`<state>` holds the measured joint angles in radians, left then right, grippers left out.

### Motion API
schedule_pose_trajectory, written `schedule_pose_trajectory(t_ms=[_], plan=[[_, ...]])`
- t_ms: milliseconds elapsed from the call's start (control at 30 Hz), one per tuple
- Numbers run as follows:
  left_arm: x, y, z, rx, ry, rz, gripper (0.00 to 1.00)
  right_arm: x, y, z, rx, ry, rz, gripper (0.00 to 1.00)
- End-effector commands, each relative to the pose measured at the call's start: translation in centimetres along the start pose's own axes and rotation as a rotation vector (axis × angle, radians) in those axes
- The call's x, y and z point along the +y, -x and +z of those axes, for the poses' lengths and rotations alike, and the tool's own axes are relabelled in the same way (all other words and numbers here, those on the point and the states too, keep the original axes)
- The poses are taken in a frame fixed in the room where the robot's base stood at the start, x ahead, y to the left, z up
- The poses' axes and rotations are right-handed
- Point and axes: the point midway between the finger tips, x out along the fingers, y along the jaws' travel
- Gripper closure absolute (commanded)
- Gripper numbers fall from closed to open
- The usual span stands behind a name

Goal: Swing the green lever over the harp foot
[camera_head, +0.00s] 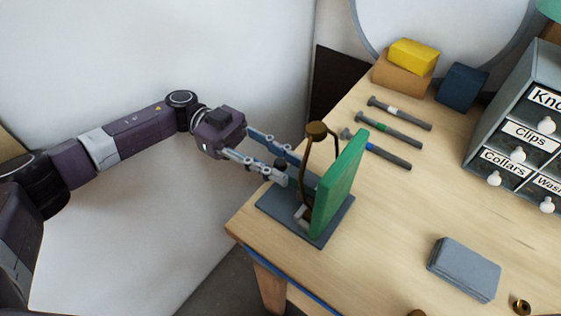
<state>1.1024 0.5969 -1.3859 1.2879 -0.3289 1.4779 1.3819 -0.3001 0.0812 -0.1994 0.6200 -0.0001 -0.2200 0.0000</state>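The green lever (340,186) looks like a tall flat green slab standing upright, slightly tilted, at the table's front left corner. A bronze harp (304,180) with a round cap on top stands just left of it. Both are on a dark grey plate (281,211). The harp foot is mostly hidden behind the slab and the fingers. My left gripper (290,170) reaches in from the left, with its two fingers apart and their tips close to the harp's left side. A small dark piece shows between the fingers; I cannot tell whether they touch anything. My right gripper is not in view.
Several dark rods (388,130) lie behind the slab. A yellow block (413,56) sits on a tan one, beside a blue block (461,87). A labelled drawer cabinet (530,110) stands at the right. A grey box (464,268) lies front right. The table middle (420,205) is clear.

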Motion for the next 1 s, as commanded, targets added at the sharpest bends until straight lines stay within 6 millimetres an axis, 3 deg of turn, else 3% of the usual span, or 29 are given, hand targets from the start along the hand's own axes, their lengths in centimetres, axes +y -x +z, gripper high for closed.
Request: schedule_pose_trajectory(t_ms=[267, 700, 1000], plan=[[0.0, 0.0, -1.1, -0.001, -0.002, 0.0, 0.74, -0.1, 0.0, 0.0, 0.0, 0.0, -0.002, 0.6], [0.0, 0.0, -8.8, -0.001, -0.002, 0.001, 0.74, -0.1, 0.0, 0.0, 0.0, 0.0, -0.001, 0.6], [0.0, -0.1, -10.0, 0.0, 0.0, 0.001, 0.74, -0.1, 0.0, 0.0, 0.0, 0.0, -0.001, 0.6]])
